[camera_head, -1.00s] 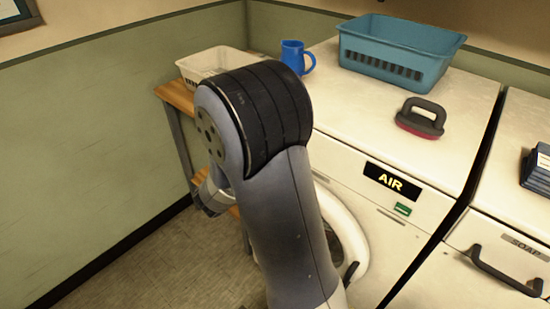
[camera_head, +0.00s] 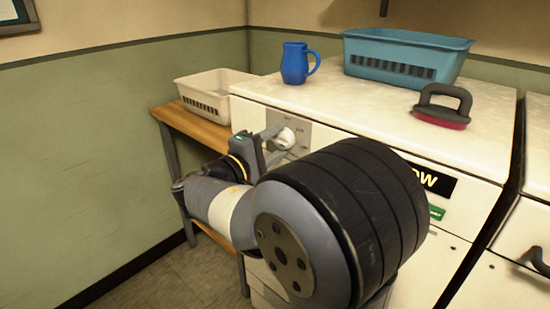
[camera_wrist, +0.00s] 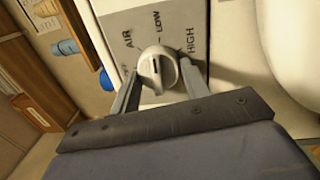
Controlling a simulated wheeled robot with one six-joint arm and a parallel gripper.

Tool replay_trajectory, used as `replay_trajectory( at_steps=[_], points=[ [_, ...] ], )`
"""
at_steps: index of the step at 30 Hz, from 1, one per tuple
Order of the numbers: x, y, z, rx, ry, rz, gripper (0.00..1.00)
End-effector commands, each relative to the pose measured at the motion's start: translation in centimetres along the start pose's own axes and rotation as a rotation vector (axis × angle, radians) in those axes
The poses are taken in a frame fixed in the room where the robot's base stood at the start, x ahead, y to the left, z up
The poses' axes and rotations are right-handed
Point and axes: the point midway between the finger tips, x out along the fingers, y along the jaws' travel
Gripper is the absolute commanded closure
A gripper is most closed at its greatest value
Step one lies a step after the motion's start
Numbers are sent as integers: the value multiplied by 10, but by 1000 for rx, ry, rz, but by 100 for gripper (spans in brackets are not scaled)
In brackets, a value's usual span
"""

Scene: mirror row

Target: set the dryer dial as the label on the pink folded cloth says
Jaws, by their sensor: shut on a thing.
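The white dryer dial (camera_head: 284,139) is on a grey plate at the left of the dryer front. In the wrist view the dial (camera_wrist: 157,69) sits between the fingers of my gripper (camera_wrist: 160,83), which is shut on it. Plate marks AIR, LOW and HIGH are readable around it; another mark at the left is partly hidden. The dial's dark line points up, roughly toward LOW. The dryer's black display (camera_head: 437,181) shows "OW", its left part hidden by my arm. I do not see the pink folded cloth or its label.
On the dryer top (camera_head: 345,104) stand a blue jug (camera_head: 295,64), a teal basket (camera_head: 402,58) and a dark-handled, red-based tool (camera_head: 442,107). A white basket (camera_head: 209,93) is on a wooden shelf at the left. Another machine (camera_head: 528,225) adjoins at the right.

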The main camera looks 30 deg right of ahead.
Motion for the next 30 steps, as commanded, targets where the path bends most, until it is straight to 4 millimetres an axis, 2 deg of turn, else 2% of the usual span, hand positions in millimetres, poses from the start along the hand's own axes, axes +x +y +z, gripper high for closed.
replay_trajectory(
  at_steps=[9, 22, 23, 30],
  points=[
    [0, -1, 0, 77, -7, -4, 79],
    [0, 0, 0, 83, -8, -4, 79],
    [0, 0, 0, 83, -8, -4, 54],
    [0, 0, 0, 83, -7, -3, 35]
  ],
)
